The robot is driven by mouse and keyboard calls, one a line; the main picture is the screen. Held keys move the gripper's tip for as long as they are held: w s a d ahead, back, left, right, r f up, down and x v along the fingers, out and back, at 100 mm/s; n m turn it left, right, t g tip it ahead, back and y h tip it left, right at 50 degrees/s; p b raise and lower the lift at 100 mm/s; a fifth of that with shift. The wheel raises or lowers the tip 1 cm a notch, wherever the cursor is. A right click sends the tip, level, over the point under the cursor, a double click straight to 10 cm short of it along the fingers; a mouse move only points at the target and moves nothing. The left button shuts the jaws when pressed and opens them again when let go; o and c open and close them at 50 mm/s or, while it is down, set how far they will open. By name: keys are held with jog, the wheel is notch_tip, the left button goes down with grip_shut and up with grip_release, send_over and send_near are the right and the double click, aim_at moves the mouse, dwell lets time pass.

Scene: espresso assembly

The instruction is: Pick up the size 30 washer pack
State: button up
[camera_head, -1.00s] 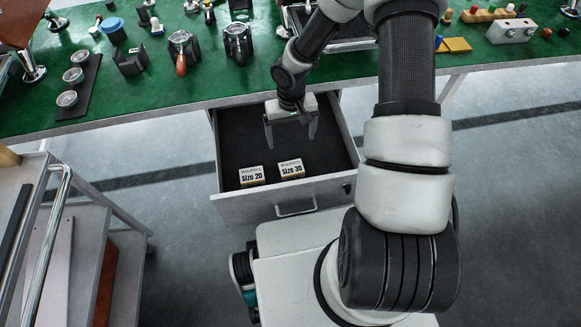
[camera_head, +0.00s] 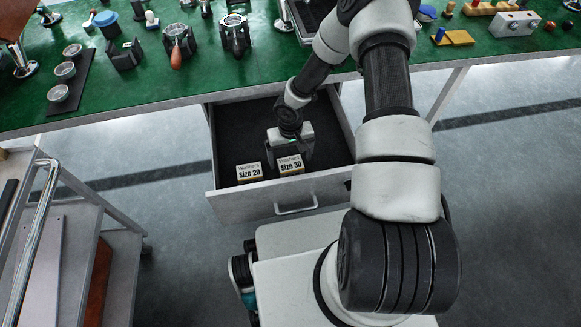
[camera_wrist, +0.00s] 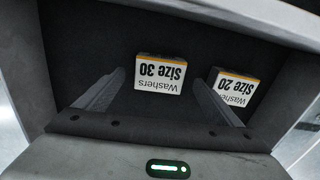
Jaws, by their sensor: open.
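The size 30 washer pack (camera_head: 290,165) is a small white box with a yellow edge and black print. It lies in the open drawer, towards its front. In the wrist view the size 30 pack (camera_wrist: 161,73) shows upside down, ahead of and between the two fingers. My gripper (camera_head: 292,150) is down in the drawer just behind the size 30 pack, open and empty. In the wrist view the open fingers of my gripper (camera_wrist: 165,92) point towards the pack. Whether they touch it cannot be told.
The size 20 washer pack (camera_head: 250,172) lies left of the size 30 pack, close to it. The drawer (camera_head: 232,205) has walls all round and a dark, mostly bare floor. The green workbench (camera_head: 130,85) stands above and behind it. A grey cart (camera_head: 75,215) stands at the left.

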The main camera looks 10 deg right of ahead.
aim_at(291, 166)
notch_tip(291, 166, down, 3)
jog(key=shift+r, duration=0.1)
jog(key=c, duration=1.3)
